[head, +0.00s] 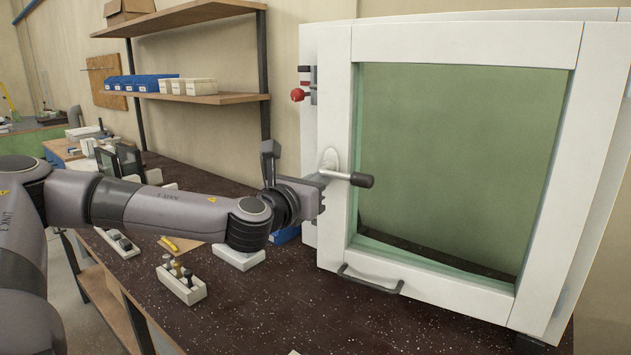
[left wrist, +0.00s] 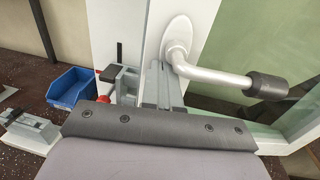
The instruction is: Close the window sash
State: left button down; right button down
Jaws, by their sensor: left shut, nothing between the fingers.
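The window sash (head: 590,130) is a white frame around green-tinted glass, at the right of the head view. A white frame edge shows behind its top; I cannot tell how wide the gap is. The sash handle (head: 345,176) has a pale rosette and a lever pointing right, ending in a black grip. The handle also shows in the left wrist view (left wrist: 222,76). My left gripper (head: 322,186) is shut and empty, just left of and below the rosette. Its fingers (left wrist: 158,75) point at the white frame; contact cannot be told. My right gripper is out of view.
A dark speckled bench (head: 270,310) lies below. A red-knobbed clamp (head: 298,94) is on the frame's left. A blue bin (left wrist: 72,87) and a white holder (head: 182,285) stand on the bench. Wooden shelves (head: 185,16) are behind.

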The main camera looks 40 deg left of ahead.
pick_arm(q)
jog(key=shift+w, duration=0.2)
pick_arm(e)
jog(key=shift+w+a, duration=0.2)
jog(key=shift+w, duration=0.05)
